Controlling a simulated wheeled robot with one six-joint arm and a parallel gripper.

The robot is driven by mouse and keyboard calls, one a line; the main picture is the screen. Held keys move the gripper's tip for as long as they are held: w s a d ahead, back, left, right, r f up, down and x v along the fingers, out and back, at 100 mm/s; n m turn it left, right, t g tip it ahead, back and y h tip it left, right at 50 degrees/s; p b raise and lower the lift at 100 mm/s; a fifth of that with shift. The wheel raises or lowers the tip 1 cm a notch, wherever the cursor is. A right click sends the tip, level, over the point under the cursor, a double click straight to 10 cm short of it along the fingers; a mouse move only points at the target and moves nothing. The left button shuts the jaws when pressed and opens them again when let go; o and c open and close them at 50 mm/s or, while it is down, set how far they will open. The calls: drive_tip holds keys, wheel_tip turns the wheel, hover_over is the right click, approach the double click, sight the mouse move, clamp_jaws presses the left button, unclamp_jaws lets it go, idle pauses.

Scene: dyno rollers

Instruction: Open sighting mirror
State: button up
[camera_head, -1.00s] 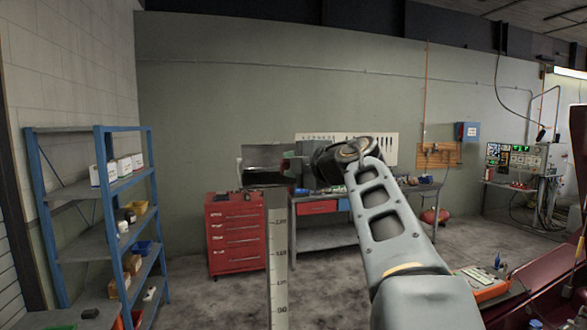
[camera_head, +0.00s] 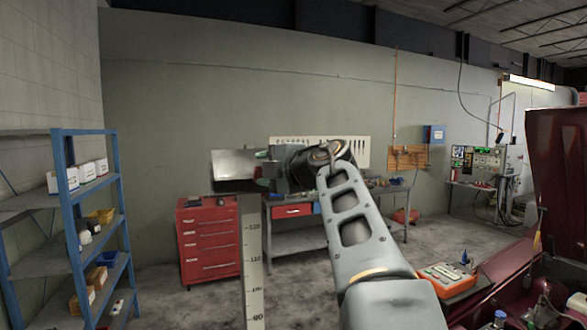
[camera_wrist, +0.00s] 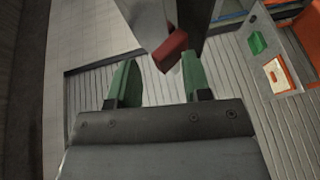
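The sighting mirror (camera_head: 234,164) is a flat rectangular panel with a pale grey face, at the top of an upright graduated post (camera_head: 253,275). My gripper (camera_head: 264,163) is at the panel's right edge in the head view, with my arm reaching in from the lower right. In the wrist view my gripper (camera_wrist: 160,64) has its two green fingers apart, with nothing between them. A red block (camera_wrist: 171,50) on a grey part lies just beyond the fingertips. I cannot tell whether it belongs to the mirror or whether a finger touches the panel.
A red drawer cabinet (camera_head: 208,240) and a workbench (camera_head: 296,245) stand behind the post. A blue-framed shelf (camera_head: 62,205) is at the left. A dark red car body (camera_head: 555,190) is close on the right, with an orange device (camera_head: 446,278) near it. Some open floor lies between.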

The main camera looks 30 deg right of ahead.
drive_tip(key=b+v, duration=0.3)
drive_tip(key=v, duration=1.1)
drive_tip(key=shift+w+r, duration=0.1)
